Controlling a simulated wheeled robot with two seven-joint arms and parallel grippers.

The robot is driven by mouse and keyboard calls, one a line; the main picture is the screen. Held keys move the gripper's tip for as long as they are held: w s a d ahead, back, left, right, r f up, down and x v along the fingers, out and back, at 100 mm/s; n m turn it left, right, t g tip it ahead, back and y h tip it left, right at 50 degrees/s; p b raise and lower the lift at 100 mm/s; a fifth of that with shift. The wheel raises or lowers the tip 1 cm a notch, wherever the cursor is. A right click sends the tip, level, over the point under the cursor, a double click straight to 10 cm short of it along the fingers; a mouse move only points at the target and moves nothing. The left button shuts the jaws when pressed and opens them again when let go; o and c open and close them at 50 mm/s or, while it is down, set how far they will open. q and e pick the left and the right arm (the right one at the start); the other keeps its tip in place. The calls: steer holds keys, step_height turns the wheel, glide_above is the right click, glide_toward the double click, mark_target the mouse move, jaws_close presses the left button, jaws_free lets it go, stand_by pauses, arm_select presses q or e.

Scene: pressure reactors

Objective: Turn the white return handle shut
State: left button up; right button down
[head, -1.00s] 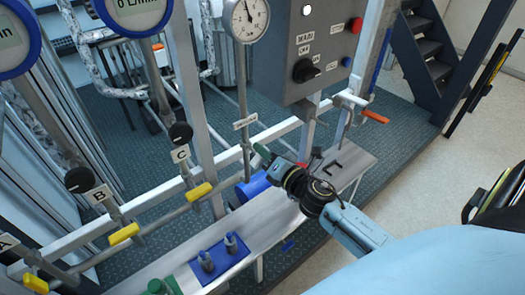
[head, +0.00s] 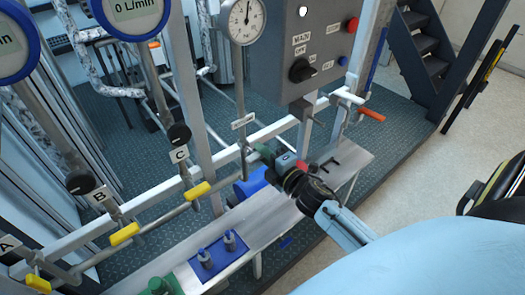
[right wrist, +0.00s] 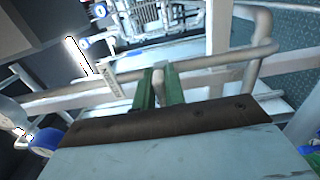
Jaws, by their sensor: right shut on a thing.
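My right gripper (head: 262,150) reaches in from the lower right to the pipe rail, just below a small white label plate (head: 242,122). In the right wrist view its two green fingers (right wrist: 158,88) are closed on a pale, whitish piece in front of the pipe, which I take for the white return handle (right wrist: 159,78). Only a short part of the handle shows between the fingers; the gripper hides the rest in the head view, so its exact angle cannot be told. My left gripper is not in view.
Yellow valve handles (head: 199,191) line the rail to the left. An orange handle (head: 371,114) is at the right, beside a grey control box (head: 300,55). A pressure gauge (head: 243,20) stands above. A metal bench (head: 245,222) runs below the rail.

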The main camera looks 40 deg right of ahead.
stand_by(0.3)
steer(key=c, duration=1.5)
jaws_free()
steer(key=shift+o, duration=0.2)
steer(key=s+d+b, duration=0.1)
steer(key=s, duration=1.2)
steer(key=shift+s+b, duration=0.2)
steer(key=shift+b, duration=0.1)
